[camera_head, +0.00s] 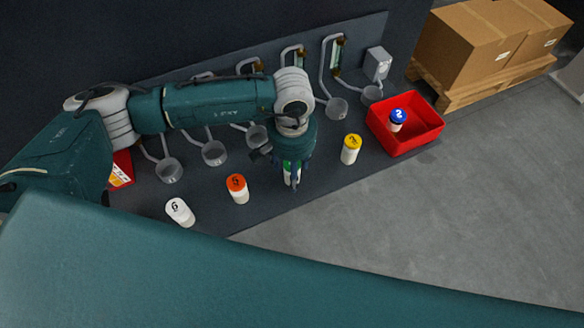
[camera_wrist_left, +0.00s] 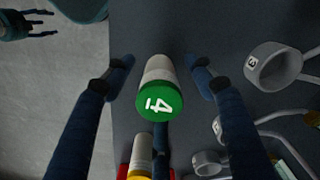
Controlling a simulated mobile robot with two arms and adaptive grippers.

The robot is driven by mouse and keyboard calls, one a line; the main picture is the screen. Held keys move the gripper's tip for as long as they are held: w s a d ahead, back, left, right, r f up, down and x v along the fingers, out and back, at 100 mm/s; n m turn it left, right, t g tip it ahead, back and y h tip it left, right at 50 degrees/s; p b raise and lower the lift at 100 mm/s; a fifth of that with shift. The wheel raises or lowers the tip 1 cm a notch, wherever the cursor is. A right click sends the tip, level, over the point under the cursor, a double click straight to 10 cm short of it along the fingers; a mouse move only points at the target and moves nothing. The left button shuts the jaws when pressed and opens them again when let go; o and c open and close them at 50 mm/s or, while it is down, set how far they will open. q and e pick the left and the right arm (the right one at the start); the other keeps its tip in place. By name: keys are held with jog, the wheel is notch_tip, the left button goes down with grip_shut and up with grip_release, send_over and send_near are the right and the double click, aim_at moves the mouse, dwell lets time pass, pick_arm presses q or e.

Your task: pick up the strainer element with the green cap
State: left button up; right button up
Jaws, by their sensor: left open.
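Elements with yellow (camera_head: 351,149), orange (camera_head: 238,189) and white (camera_head: 180,212) caps stand nearby. A blue-capped element (camera_head: 397,119) is in the red bin (camera_head: 418,142). Grey cups (camera_head: 214,153) with pipes line the back. Boxes (camera_head: 470,40) sit on a pallet.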

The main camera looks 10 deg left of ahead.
pick_arm(q)
jog(key=c, duration=1.3)
jog(key=shift+r, duration=0.15)
